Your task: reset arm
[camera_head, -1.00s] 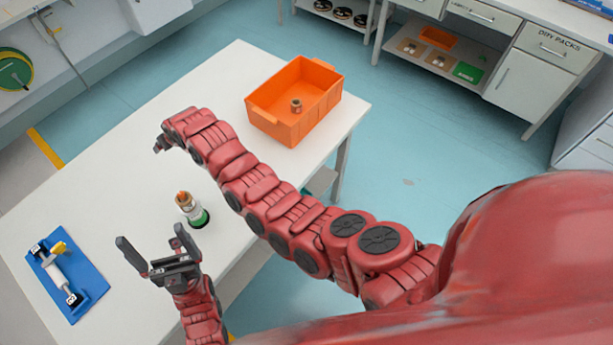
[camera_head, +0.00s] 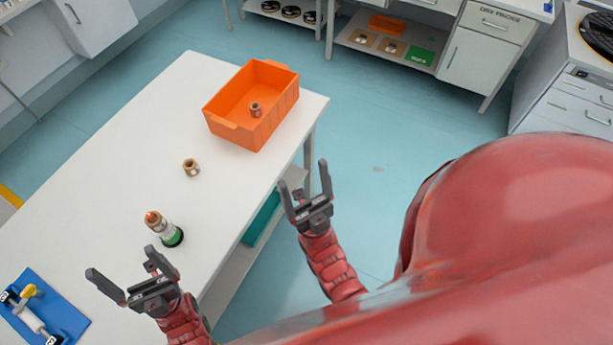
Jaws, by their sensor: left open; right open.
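My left gripper (camera_head: 131,279) is open and empty above the near edge of the white table (camera_head: 110,160). My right gripper (camera_head: 306,194) is open and empty off the table's right side, over the floor. Neither gripper touches an object. A small brown-and-metal fitting (camera_head: 191,168) stands alone on the table. A similar fitting (camera_head: 255,110) is inside the orange bin (camera_head: 222,127) at the table's far end. A holder with a green base (camera_head: 173,237) stands near my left gripper, with a copper-coloured top piece on it.
A blue board (camera_head: 66,316) with a white cylinder and a yellow knob lies at the table's lower left. A shelf with a teal bin (camera_head: 262,218) is under the table. Cabinets (camera_head: 463,62) stand at the back. The blue floor to the right is open.

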